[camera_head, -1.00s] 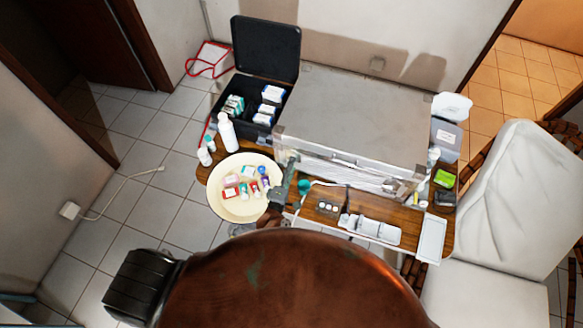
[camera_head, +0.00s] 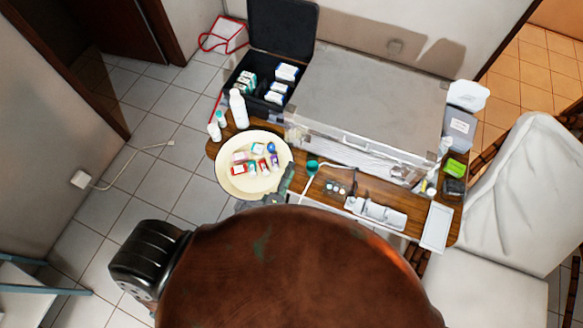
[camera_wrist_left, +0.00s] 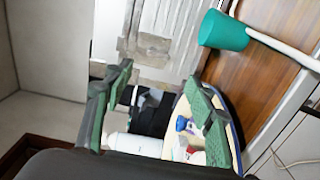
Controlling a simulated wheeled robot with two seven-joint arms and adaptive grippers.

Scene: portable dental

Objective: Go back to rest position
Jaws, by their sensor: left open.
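My left gripper (camera_head: 287,185) shows only in part in the head view, at the front edge of the table beside the cream round tray (camera_head: 233,192). A large brown rounded shape hides most of its arm. In the left wrist view my left gripper (camera_wrist_left: 158,77) has its two green-padded fingers apart. Nothing is held between them. Behind them are a white bottle, part of the tray and the metal case. My right gripper is not in view.
The wooden table (camera_head: 309,198) carries a metal case (camera_head: 375,95), an open black box (camera_head: 283,25), a teal cup (camera_head: 312,167) and a white tray (camera_head: 437,227). Several small containers lie on the round tray. A white chair (camera_head: 525,190) stands right; tiled floor is open left.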

